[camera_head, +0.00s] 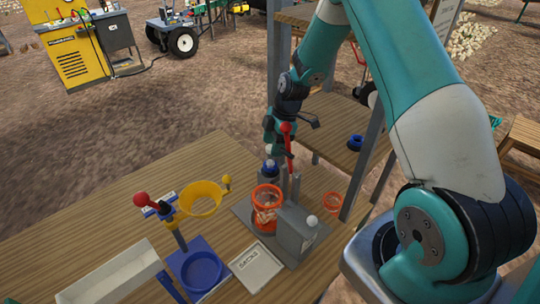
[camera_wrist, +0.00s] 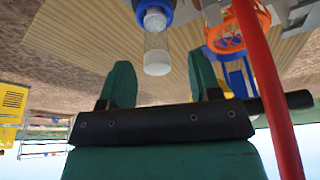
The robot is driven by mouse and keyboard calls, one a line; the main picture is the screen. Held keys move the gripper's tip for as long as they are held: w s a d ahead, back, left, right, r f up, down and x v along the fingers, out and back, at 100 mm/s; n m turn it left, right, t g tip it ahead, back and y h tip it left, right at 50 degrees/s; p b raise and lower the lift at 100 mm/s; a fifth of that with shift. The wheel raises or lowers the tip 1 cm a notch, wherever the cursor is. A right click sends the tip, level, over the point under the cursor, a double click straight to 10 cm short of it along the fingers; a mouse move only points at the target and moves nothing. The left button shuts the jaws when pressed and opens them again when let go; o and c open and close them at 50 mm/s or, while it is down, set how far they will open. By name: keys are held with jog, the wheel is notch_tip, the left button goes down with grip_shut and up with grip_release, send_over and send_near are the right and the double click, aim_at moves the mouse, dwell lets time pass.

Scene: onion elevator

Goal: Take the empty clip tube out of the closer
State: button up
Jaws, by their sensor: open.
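The closer is a grey metal machine (camera_head: 297,232) on the wooden table, with a red lever (camera_head: 290,163) beside my gripper. The lever also crosses the right of the wrist view (camera_wrist: 265,80). A clear tube (camera_wrist: 158,46) with a whitish end sits in a blue collar (camera_wrist: 141,5), which also shows in the head view (camera_head: 270,165); I take it for the clip tube. My gripper (camera_head: 270,148) is above the collar. In the wrist view its green fingers (camera_wrist: 162,77) are open, either side of the tube's line, with the tube beyond the tips. No contact shows.
An orange basket-like holder (camera_head: 267,198) stands at the closer's front. A white tray (camera_head: 258,268), a yellow ring (camera_head: 201,198) and a blue cup stand (camera_head: 196,271) are to its left. A grey post (camera_head: 366,165) rises on the right. The table's back left is clear.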

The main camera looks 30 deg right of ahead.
aim_at(266, 161)
jog(key=shift+p+x, duration=1.25)
jog(key=shift+x, duration=1.1)
jog(key=shift+w, duration=0.15)
jog(key=c, duration=1)
